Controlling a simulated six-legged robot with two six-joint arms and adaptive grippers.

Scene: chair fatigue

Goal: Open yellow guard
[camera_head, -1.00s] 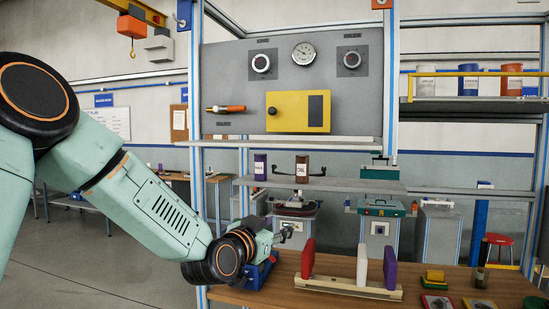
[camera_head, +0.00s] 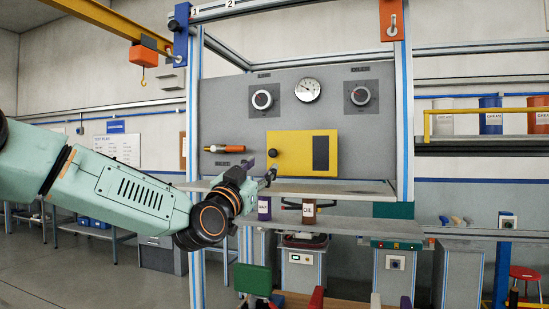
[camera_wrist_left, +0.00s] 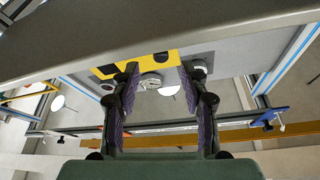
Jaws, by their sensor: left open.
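The yellow guard (camera_head: 296,152) is a flat yellow plate on the grey panel, with a dark knob (camera_head: 272,153) at its left edge and a dark rectangular window at its right. It looks closed. My left gripper (camera_head: 261,172) is open and empty, just left of and a little below the knob. In the left wrist view, my left gripper (camera_wrist_left: 158,105) shows two spread fingers with nothing between them. The yellow guard (camera_wrist_left: 105,72) shows there beyond the fingers, upper left. I cannot tell whether a finger touches the knob. My right gripper is not in view.
A grey shelf (camera_head: 340,188) runs below the panel. A purple can (camera_head: 264,208) and a brown can (camera_head: 309,212) stand on a lower shelf. An orange-tipped handle (camera_head: 226,149) is on the panel left of the guard. Dials and a gauge (camera_head: 308,90) sit above.

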